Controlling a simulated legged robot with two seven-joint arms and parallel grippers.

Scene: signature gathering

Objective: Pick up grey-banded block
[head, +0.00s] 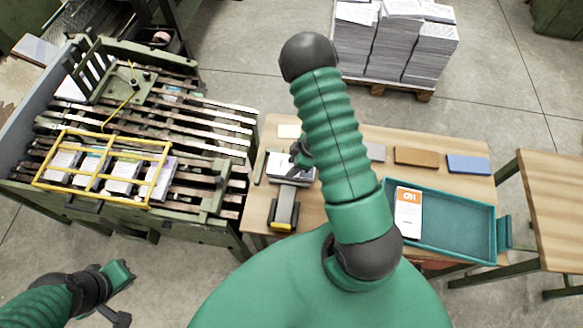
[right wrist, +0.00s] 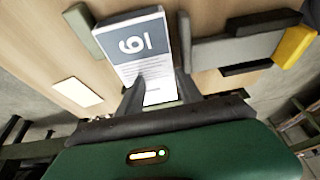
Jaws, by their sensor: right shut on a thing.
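The grey-banded block (right wrist: 142,42) is white with a grey top band bearing a large number. In the right wrist view it sits between the two dark fingers of my right gripper (right wrist: 160,82), which is shut on it. In the head view the block (head: 283,163) is at the left part of the wooden table, and my right gripper (head: 301,153) is at its right side, partly hidden by my arm. I cannot tell whether the block touches the table. My left gripper (head: 118,292) is at the lower left, away from the table; its jaw opening is unclear.
A teal tray (head: 455,250) holds an orange-banded block (head: 408,212). A grey tool with a yellow end (head: 285,208) lies close below the grey-banded block. Brown (head: 416,156) and blue (head: 468,164) flat pieces lie along the far side. A slatted machine (head: 215,150) stands left.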

